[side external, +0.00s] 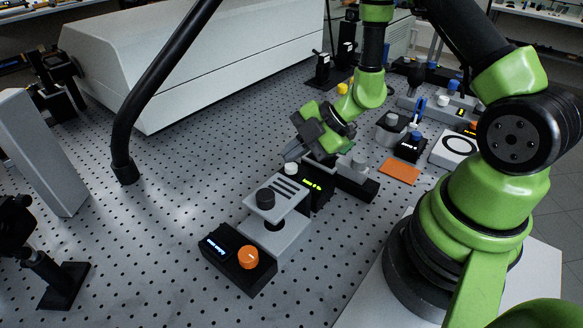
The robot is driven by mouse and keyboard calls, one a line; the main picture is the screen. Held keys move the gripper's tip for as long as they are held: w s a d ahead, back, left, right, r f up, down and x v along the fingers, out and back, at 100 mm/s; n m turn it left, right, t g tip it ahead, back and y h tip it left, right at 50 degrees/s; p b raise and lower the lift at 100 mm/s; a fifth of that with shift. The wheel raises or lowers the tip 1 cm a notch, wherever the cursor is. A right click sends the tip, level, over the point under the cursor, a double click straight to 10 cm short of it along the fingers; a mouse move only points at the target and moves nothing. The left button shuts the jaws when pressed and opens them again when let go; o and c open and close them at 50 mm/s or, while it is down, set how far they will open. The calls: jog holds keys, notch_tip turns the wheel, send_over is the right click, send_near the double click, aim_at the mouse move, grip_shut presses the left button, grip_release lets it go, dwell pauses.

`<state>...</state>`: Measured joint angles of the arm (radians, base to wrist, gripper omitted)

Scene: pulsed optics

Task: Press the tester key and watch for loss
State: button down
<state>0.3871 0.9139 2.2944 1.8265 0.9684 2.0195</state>
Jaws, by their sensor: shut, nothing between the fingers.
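A black box with a small green lit display (312,184) stands in the middle of the table; it looks like the tester. A round white key (291,169) sits at its left end. My gripper (291,155) is shut and empty, tilted down to the left, with its fingertips just above or behind the white key. I cannot tell whether they touch it. The display text is too small to read.
In front stand a grey unit with a black knob (265,197) and a black box with an orange knob (248,257). A grey block with a round post (357,165) is right of the display. An orange pad (399,172) lies further right. A black curved pipe (126,120) rises at left.

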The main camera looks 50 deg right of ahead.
aim_at(293, 168)
jog(key=shift+r, duration=3)
notch_tip(293, 168, up, 3)
jog(key=shift+w, duration=0.15)
jog(key=shift+f, duration=0.1)
jog(key=shift+f, duration=4.35)
jog(key=shift+f, duration=0.4)
